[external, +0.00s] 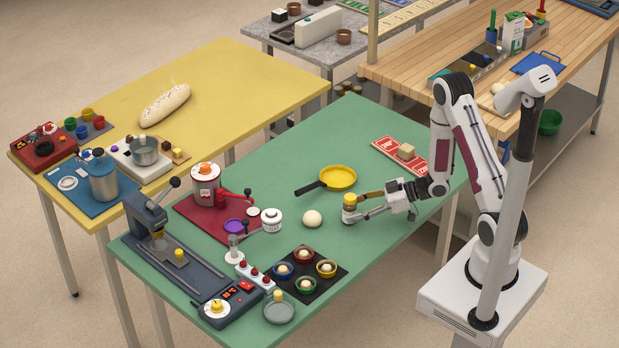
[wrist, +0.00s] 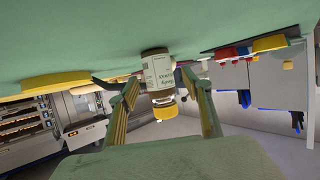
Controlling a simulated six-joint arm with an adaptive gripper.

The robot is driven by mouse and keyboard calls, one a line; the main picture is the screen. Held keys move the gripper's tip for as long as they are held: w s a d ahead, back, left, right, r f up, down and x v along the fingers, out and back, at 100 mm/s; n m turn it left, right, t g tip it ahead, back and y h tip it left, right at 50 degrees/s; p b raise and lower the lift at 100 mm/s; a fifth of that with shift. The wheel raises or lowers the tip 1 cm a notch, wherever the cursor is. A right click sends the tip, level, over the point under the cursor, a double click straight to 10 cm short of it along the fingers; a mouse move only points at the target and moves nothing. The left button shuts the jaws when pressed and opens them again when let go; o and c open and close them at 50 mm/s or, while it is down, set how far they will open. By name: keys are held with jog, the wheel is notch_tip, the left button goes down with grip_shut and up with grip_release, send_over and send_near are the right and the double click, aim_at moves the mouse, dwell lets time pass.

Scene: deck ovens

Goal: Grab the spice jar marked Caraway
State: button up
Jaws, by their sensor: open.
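A small spice jar (external: 349,213) with a white body and a yellow lid stands upright on the green table. In the wrist view the jar (wrist: 157,70) appears upside down, with green lettering on its label too blurred to read surely. My gripper (external: 365,205) is open at table height, its two fingers reaching toward the jar. In the wrist view my gripper (wrist: 160,85) has one finger on each side of the jar, with visible gaps. No other spice jar is clearly seen.
A pale dough ball (external: 312,219) lies left of the jar, and a yellow pan (external: 338,178) lies behind it. A black mat (external: 323,272) with several coloured bowls is nearer the front. A red board (external: 385,147) lies behind my arm. The green table's right front is clear.

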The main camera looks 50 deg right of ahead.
jog(key=shift+x, duration=0.9)
jog(key=c, duration=1.3)
